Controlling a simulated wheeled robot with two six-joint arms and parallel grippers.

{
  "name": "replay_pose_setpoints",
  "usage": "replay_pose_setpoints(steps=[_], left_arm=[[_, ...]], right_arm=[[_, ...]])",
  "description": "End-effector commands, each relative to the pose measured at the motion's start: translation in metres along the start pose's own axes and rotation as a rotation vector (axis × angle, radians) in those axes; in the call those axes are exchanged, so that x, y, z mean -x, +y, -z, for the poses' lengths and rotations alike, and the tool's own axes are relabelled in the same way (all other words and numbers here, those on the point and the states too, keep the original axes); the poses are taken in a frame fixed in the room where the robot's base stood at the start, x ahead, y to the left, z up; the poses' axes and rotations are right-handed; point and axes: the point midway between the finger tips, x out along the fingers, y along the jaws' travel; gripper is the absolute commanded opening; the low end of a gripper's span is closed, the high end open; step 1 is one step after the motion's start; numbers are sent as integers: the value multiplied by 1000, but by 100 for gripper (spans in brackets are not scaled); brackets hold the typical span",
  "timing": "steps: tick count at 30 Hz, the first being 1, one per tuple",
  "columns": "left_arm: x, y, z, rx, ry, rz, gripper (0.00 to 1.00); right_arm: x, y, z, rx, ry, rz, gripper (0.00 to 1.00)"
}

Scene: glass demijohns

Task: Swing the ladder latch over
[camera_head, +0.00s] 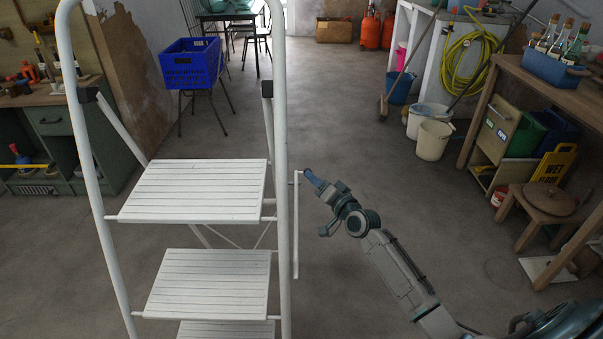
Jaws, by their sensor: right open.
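A white step ladder (204,193) stands open at the left and middle, with several slatted treads. A thin white bar, which looks like the ladder latch (296,235), hangs upright beside the ladder's right rail, with a short pin joining it to the rail near its upper part. My right gripper (309,176) comes in from the lower right, its bluish fingers open and pointing at the upper end of the latch. The fingertips are just right of the bar; I cannot tell whether they touch it. My left gripper is not in view.
A blue crate (191,63) sits on a stool behind the ladder. A workbench (55,115) stands at the left. Buckets (433,139), a wooden table (545,85) and a low stool (540,208) stand at the right. The floor behind the gripper is clear.

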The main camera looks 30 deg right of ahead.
Motion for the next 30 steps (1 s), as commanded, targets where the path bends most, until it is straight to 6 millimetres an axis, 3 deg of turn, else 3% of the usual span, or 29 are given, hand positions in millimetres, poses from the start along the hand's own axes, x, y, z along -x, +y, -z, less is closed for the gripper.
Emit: replay_pose_setpoints(steps=[6,12,24,25,30], left_arm=[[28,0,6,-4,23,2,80],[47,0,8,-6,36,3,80],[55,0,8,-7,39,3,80],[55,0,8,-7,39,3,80],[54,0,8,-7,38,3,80]], right_arm=[[-40,1,-1,-2,1,0,46],[-64,2,-1,0,-1,-1,46],[-72,1,-1,1,-2,-2,46],[-72,1,-1,1,-2,-2,44],[-71,1,-1,1,-2,-2,11]])
